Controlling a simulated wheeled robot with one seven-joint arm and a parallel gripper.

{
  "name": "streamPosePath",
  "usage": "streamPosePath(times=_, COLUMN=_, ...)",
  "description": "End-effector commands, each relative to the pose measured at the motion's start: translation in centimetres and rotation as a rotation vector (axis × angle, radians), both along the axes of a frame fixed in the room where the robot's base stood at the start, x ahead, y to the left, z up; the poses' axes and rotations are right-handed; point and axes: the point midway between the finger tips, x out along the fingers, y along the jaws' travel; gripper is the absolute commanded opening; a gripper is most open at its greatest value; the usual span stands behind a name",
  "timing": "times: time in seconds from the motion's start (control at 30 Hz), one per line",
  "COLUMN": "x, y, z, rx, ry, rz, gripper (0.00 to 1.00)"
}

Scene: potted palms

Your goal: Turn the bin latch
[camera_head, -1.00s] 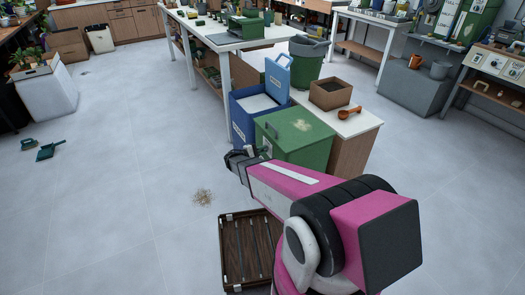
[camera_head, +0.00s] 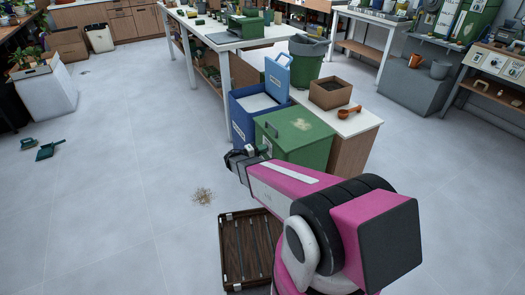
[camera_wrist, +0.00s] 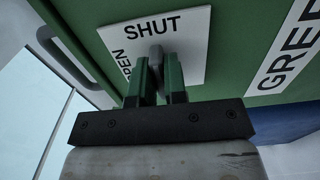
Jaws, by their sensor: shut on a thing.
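The green bin (camera_head: 297,138) stands with its lid down in the head view; its green front (camera_wrist: 235,30) fills much of the wrist view. On that front is a white plate (camera_wrist: 190,45) marked SHUT at the top and OPEN at the left. A grey latch (camera_wrist: 157,54) sits on the plate, just below the word SHUT. My gripper (camera_wrist: 159,80) has its two green fingers on either side of the latch and is shut on it. The fingers hide the latch's lower part. In the head view my gripper (camera_head: 264,150) is at the bin's left side.
A blue bin (camera_head: 243,117) with its lid raised stands right behind the green bin. A low cabinet (camera_head: 357,140) beside it bears a brown box (camera_head: 330,94) and an orange scoop (camera_head: 349,112). A slatted wooden crate (camera_head: 234,262) lies on the floor nearby. The floor to the left is mostly clear.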

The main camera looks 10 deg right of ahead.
Motion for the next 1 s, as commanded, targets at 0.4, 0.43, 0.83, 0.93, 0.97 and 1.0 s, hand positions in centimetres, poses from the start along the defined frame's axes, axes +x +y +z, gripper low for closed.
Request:
streamPosePath(times=0.4, x=-0.1, y=0.0, z=-0.1, rx=0.004, ry=-0.003, rz=-0.001, gripper=0.32)
streamPosePath(times=0.43, x=-0.1, y=0.1, z=-0.1, rx=0.003, ry=-0.003, rz=-0.001, gripper=0.38)
streamPosePath(times=0.83, x=-0.2, y=0.7, z=0.0, rx=0.002, ry=-0.003, rz=0.001, gripper=0.38)
streamPosePath(times=0.93, x=-0.6, y=1.9, z=0.0, rx=0.001, ry=-0.003, rz=0.001, gripper=0.38)
streamPosePath(times=0.97, x=-0.8, y=2.4, z=0.0, rx=0.001, ry=-0.002, rz=0.002, gripper=0.38)
streamPosePath(times=1.0, x=-1.0, y=3.1, z=0.0, rx=0.002, ry=-0.002, rz=0.003, gripper=0.38)
